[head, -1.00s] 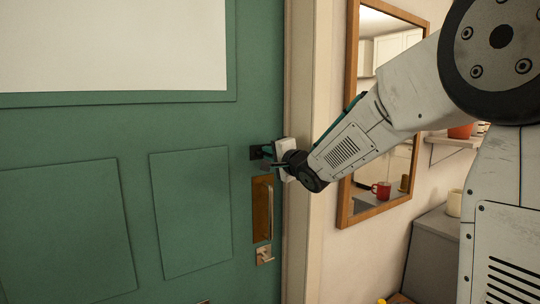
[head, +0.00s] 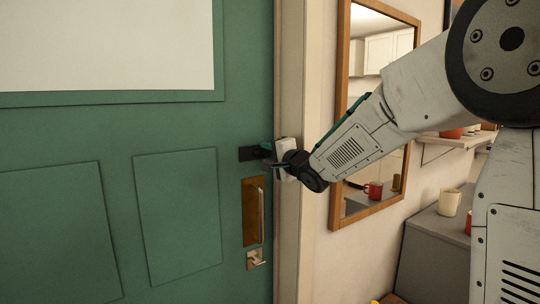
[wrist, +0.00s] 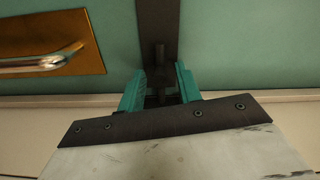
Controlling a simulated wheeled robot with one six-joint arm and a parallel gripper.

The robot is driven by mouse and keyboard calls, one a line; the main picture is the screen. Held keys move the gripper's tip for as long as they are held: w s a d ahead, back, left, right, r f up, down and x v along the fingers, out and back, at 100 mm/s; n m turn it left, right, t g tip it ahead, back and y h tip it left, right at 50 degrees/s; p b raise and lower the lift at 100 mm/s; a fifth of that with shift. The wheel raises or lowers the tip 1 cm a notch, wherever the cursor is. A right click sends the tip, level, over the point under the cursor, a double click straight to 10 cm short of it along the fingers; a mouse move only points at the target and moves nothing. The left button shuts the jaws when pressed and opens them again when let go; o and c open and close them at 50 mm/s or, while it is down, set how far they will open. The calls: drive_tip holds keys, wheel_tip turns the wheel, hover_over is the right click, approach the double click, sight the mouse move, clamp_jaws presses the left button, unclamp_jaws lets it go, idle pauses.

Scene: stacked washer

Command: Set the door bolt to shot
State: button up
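The door bolt (head: 249,154) is a dark bar-shaped fitting on the green door, at its right edge beside the frame. In the wrist view it is a dark strip (wrist: 157,20) with a small dark knob (wrist: 160,52) standing out from it. My gripper (head: 267,151) is at the right end of the bolt. In the wrist view the teal fingers of my gripper (wrist: 160,80) stand on either side of the knob, with a gap visible around it. The bolt's tip and any keeper on the frame are hidden behind the gripper.
A brass plate with a pull handle (head: 252,212) is just below the bolt, with a small latch (head: 256,258) under it. The pale door frame (head: 289,80) is close beside my gripper.

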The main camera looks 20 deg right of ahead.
drive_tip(key=v, duration=0.7)
drive_tip(key=shift+s+d, duration=0.2)
drive_tip(key=shift+s, duration=0.2)
drive_tip(key=s+d+f+n+g+h, duration=0.2)
drive_tip(key=s+f+n+g+h, duration=0.15)
drive_tip(key=s, duration=0.55)
drive_tip(key=s+d+f+n+g+h, duration=0.2)
drive_tip(key=s+f+g+h, duration=0.25)
drive_tip(key=s, duration=0.45)
drive_tip(key=s+a+f+n+g+y, duration=0.1)
drive_tip(key=s+f+n+g, duration=0.1)
drive_tip(key=s, duration=0.5)
drive_tip(key=s+a+f+n+g+y, duration=0.1)
drive_tip(key=s+a+f+n+g, duration=0.1)
drive_tip(key=s, duration=0.5)
drive_tip(key=s+a+f+n+g+y, duration=0.1)
drive_tip(key=s+f+n+g, duration=0.2)
drive_tip(key=s, duration=0.4)
drive_tip(key=shift+a+g, duration=0.35)
drive_tip(key=shift+g, duration=0.25)
drive_tip(key=shift+s, duration=0.1)
